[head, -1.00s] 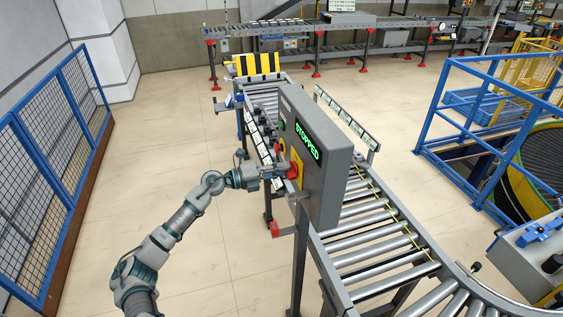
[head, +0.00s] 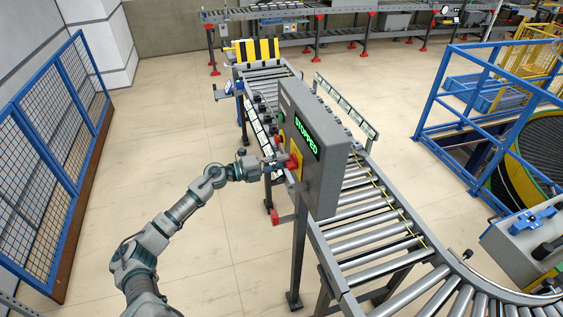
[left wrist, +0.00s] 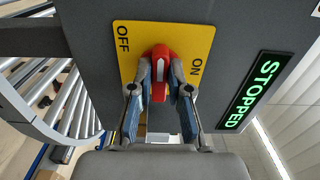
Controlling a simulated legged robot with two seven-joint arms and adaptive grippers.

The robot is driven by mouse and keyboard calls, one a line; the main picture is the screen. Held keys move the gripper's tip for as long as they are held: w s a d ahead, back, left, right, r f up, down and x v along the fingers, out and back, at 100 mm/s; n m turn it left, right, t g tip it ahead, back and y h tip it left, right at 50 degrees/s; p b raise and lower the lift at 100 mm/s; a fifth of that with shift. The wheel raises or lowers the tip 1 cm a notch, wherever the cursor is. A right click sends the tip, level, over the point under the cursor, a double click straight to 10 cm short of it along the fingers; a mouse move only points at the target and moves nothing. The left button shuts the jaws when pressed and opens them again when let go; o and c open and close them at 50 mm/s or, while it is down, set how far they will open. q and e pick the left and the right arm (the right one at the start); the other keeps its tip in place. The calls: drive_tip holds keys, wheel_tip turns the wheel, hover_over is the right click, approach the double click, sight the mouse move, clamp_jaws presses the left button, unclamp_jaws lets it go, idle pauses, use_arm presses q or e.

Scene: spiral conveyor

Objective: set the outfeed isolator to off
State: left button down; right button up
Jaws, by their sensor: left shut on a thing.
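The outfeed isolator is a red rotary handle (left wrist: 160,63) with a white mark, on a yellow plate (left wrist: 127,65) marked OFF at left and ON at right. In the left wrist view the handle stands upright in the picture, between the two words. My left gripper (left wrist: 160,92) is shut on the handle, one finger on each side. In the head view the handle (head: 292,161) is on the left side of a grey control box (head: 325,170), with my left gripper (head: 283,163) at it. My right gripper is not in view.
The box's green display (head: 306,135) reads STOPPED. A roller conveyor (head: 375,225) runs behind the box and curves at lower right. Blue mesh fencing (head: 55,160) stands at left, with clear floor between. A blue railing (head: 430,115) surrounds the spiral at right.

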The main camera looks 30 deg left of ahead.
use_arm(q)
drive_tip(key=shift+a, duration=0.2)
drive_tip(key=c, duration=1.3)
unclamp_jaws()
drive_tip(key=shift+o, duration=1)
drive_tip(key=shift+w, duration=0.1)
drive_tip(key=shift+w+a+f, duration=0.1)
drive_tip(key=shift+a+f, duration=0.05)
drive_tip(key=v, duration=1.2)
drive_tip(key=shift+w+f, duration=0.1)
